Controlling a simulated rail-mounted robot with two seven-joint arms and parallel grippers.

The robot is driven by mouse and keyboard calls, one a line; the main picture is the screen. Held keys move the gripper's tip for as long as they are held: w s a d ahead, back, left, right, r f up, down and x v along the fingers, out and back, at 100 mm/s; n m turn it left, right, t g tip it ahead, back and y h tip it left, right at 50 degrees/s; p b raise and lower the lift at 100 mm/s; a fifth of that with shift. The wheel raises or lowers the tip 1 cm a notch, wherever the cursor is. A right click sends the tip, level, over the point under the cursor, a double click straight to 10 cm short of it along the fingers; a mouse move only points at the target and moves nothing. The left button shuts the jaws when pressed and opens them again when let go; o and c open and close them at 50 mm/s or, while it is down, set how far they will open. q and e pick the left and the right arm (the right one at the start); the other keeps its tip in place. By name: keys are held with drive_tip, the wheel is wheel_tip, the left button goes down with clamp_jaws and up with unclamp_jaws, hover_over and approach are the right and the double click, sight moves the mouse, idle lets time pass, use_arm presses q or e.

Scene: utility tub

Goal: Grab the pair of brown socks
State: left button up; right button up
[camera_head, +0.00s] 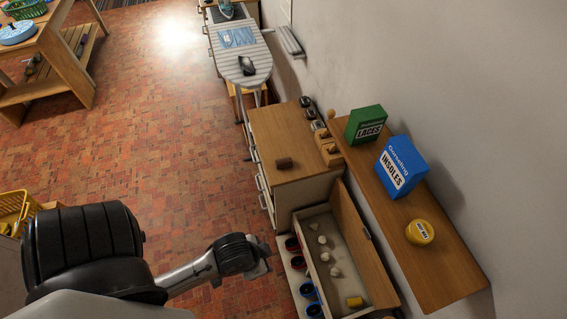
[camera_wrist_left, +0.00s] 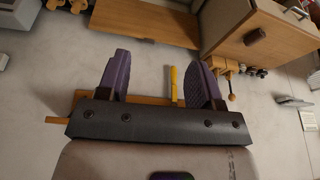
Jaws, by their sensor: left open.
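The pair of brown socks (camera_head: 284,163) is a small dark brown roll lying on top of the wooden cabinet (camera_head: 300,136). It also shows in the left wrist view (camera_wrist_left: 255,36), at the upper right, outside the jaws. My left gripper (camera_head: 262,263) is over the floor, left of the open bin and nearer to me than the socks, well apart from them. In the left wrist view its two purple-padded fingers (camera_wrist_left: 160,76) are spread with nothing held between them. My right gripper is not in view.
An open wooden bin (camera_head: 354,236) holds pale balls and a yellow item. A wall shelf (camera_head: 445,271) carries a green box (camera_head: 365,124), a blue box (camera_head: 400,166) and a yellow tin (camera_head: 420,232). An ironing board (camera_head: 240,59) stands beyond the cabinet.

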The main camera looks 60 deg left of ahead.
use_arm(q)
drive_tip(key=o, duration=0.6)
drive_tip(key=shift+d, duration=0.1)
drive_tip(key=shift+o, duration=0.6)
